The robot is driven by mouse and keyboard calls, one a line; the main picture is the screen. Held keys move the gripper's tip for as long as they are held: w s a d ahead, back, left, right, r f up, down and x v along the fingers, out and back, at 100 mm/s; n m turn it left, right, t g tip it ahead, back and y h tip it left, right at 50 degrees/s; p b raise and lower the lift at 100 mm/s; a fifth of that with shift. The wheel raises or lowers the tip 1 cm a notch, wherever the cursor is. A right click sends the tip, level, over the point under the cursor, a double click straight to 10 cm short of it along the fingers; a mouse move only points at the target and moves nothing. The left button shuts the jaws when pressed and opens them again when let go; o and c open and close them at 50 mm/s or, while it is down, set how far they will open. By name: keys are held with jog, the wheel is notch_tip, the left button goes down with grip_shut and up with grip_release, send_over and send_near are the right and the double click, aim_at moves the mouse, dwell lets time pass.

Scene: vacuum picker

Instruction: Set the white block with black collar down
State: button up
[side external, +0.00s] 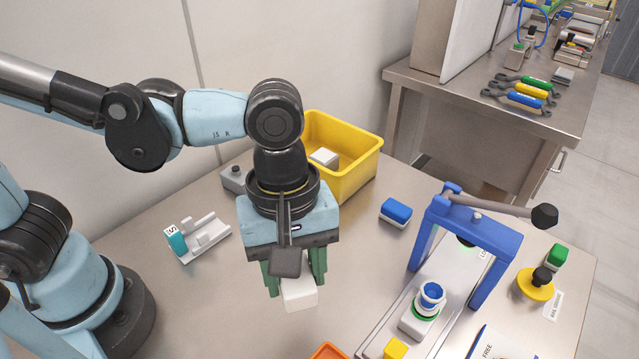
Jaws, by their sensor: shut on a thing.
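My gripper (296,277) points down over the steel table at the middle of the view. Its green fingers are shut on a white block (301,298), whose lower part shows below the fingertips. The block's upper part is hidden by the fingers and the dark palm part, and no black collar shows on it from here. Whether the block touches the table top or hangs just above it, I cannot tell.
A yellow bin (350,178) holding a white block stands behind. A blue-topped block (396,212) and a blue lever press (436,245) are to the right. A white cradle (205,238) is left, an orange tray (328,351) in front. Bare table (200,300) lies left of the held block.

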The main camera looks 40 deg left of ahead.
jog(key=w+d+n, duration=0.2)
jog(key=w+n, duration=0.1)
jog(key=n, duration=0.3)
send_over(336, 255)
jog(key=shift+n+t+h, duration=0.3)
jog(key=shift+t, duration=0.1)
jog(key=f, duration=0.6)
jog(key=shift+a+f, duration=0.25)
jog(key=shift+a, duration=0.05)
jog(key=shift+f, duration=2)
jog(key=shift+f, duration=0.1)
jog(key=o, duration=1.1)
